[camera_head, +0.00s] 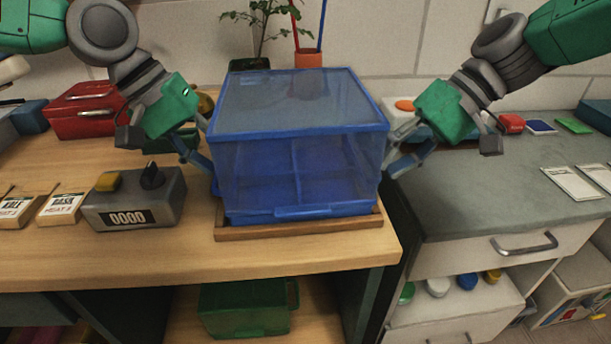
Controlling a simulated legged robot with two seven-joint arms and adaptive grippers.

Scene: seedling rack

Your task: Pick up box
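A clear box with blue edges and a blue divided inside (298,150) stands upright on a shallow wooden tray (300,229) at the table's front right. My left gripper (208,145) is at the box's left side, its two fingers spread apart. My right gripper (392,150) is at the box's right side, its fingers also spread. Both sets of fingertips are close against the side walls; I cannot tell whether they touch. The box's edges partly hide the fingertips.
A grey counter device (135,212) and small labelled blocks (60,208) lie to the left. A red toolbox (85,112) is behind them. A potted plant (255,35) and a red-orange cup (308,58) stand behind the box. A grey counter (480,190) adjoins at the right.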

